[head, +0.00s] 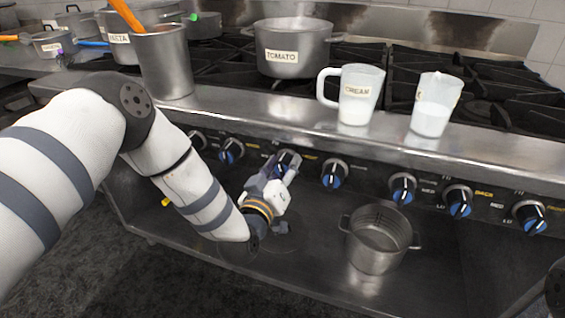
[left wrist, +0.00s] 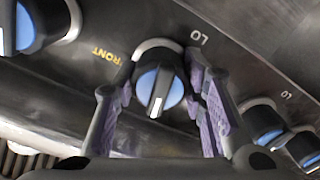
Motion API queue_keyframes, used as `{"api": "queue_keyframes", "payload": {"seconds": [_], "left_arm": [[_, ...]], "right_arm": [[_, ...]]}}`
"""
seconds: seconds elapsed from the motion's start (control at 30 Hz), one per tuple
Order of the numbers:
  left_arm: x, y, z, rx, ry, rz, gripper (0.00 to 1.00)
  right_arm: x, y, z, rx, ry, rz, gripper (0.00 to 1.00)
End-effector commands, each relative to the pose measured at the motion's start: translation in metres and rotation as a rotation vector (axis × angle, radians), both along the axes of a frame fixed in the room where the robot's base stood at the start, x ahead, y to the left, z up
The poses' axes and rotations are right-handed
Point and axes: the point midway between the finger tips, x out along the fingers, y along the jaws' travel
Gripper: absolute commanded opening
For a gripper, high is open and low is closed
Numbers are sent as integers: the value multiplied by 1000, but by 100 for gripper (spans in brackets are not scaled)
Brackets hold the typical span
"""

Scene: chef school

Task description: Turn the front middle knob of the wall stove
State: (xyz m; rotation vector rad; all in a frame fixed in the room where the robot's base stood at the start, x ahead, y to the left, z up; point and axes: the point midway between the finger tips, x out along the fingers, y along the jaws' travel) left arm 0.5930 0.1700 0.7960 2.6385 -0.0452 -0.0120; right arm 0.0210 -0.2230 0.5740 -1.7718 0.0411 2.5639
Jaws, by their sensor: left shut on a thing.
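The wall stove has a row of black knobs with blue faces along its steel front panel (head: 345,172). My left gripper (head: 282,172) reaches in from the left and is at one of these knobs (head: 289,158), near the middle of the panel. In the left wrist view, the purple-padded fingers stand on both sides of this knob (left wrist: 158,90). It has a white pointer line, tilted slightly from vertical, with "FRONT" printed to its left and "LO" to its right. The gripper is shut on it. My right gripper is not in view.
A cream jug (head: 360,93) and another white-filled jug (head: 436,104) stand on the stove's front ledge. A tomato pot (head: 292,47) sits on the burners. A steel pot (head: 378,240) stands on the shelf below the knobs. Neighbouring knobs (head: 334,174) are close on both sides.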

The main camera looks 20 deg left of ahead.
Motion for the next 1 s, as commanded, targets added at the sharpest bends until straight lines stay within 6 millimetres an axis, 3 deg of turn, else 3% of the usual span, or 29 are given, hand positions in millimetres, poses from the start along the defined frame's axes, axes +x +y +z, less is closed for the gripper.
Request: {"api": "queue_keyframes", "payload": {"seconds": [0.4,1.0], "left_arm": [[1,0,3,213,-14,1,10],[1,0,1,258,-13,1,10]], "right_arm": [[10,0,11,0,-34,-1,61],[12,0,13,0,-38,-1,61]]}}
